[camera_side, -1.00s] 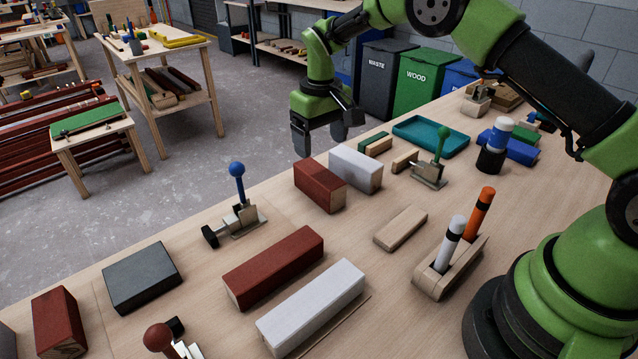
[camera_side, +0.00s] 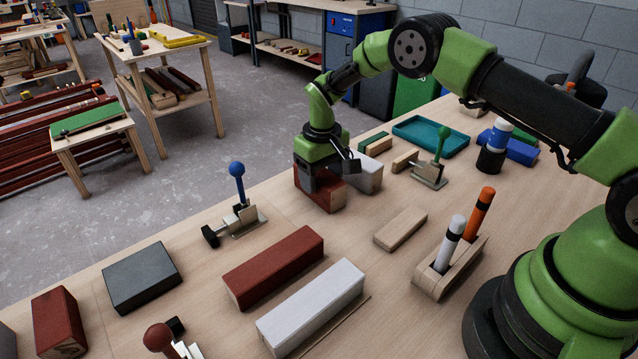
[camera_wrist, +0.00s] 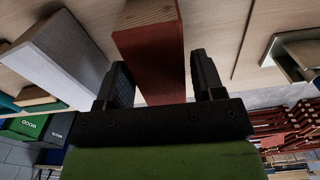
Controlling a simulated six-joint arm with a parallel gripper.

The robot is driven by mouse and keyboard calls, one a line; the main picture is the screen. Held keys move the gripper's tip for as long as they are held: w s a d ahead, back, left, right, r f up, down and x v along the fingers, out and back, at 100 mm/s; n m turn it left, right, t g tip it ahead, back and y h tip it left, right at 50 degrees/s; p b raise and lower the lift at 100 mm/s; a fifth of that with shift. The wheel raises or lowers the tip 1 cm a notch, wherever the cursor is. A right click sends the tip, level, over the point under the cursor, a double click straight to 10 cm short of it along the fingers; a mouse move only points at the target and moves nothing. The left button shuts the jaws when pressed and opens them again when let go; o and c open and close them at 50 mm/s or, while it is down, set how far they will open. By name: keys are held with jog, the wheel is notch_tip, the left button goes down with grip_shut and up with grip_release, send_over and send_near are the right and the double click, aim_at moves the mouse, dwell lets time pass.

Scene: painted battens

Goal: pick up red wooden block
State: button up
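A dark red wooden block (camera_side: 326,199) sits near the far edge of the bench, beside a white block (camera_side: 368,175). My gripper (camera_side: 322,176) is down over this red block and hides part of its top. In the wrist view my gripper (camera_wrist: 161,72) has one finger on each side of the red block (camera_wrist: 152,52), with a thin gap at the right finger; contact at the left is unclear. The block rests on the bench. A longer red block (camera_side: 274,266) lies nearer, and another red block (camera_side: 58,322) stands at the lower left.
The white block (camera_wrist: 62,62) is close to my left finger in the wrist view. A blue-knobbed clamp (camera_side: 240,205) is left of the gripper, and a green-knobbed clamp (camera_side: 433,168) is right. A teal tray (camera_side: 431,137) lies behind. Bare bench lies in front of the block.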

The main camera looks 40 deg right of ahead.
jog(key=c, duration=0.7)
jog(key=shift+r, duration=0.1)
